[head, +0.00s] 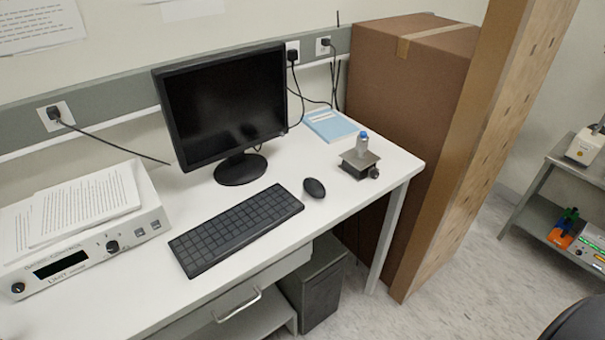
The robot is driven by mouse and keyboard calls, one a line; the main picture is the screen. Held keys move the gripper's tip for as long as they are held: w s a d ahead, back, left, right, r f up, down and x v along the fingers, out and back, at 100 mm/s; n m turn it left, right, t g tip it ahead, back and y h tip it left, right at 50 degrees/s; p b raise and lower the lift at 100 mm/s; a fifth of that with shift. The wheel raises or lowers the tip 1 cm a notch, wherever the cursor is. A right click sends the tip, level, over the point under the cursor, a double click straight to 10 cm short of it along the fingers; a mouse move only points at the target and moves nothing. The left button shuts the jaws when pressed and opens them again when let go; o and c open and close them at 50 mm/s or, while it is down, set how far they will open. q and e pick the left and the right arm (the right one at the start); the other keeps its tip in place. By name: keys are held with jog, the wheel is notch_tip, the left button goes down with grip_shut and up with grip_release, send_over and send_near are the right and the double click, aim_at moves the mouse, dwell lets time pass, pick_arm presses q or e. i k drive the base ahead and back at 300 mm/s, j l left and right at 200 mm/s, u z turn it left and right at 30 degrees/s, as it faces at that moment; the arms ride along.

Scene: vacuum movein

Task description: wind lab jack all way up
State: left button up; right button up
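The lab jack (358,166) stands low on the white desk near its right end, with a dark knob (374,173) on its front right side. A small clear bottle with a blue cap (362,143) stands upright on its top plate. The jack's inner links are too small to make out. Neither of my grippers is in the head view.
The desk (330,210) also bears a monitor (228,108), keyboard (236,228), mouse (314,188), blue book (331,126) and a control box (80,255) with papers. A tall cardboard box (405,95) stands close behind the desk's right end.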

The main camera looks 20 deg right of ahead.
aim_at(374, 175)
jog(key=l+u, duration=0.25)
jog(key=u, duration=0.25)
jog(key=i+l+u, duration=0.1)
jog(key=l+u, duration=0.15)
jog(key=u, duration=0.25)
jog(key=l+u, duration=0.25)
jog(key=u, duration=0.2)
jog(key=k+l+u, duration=0.1)
jog(key=u, duration=0.4)
jog(key=k+l+u, duration=0.75)
jog(key=k+l, duration=0.3)
jog(key=k+l+u, duration=0.4)
jog(key=k, duration=0.25)
jog(key=j, duration=0.1)
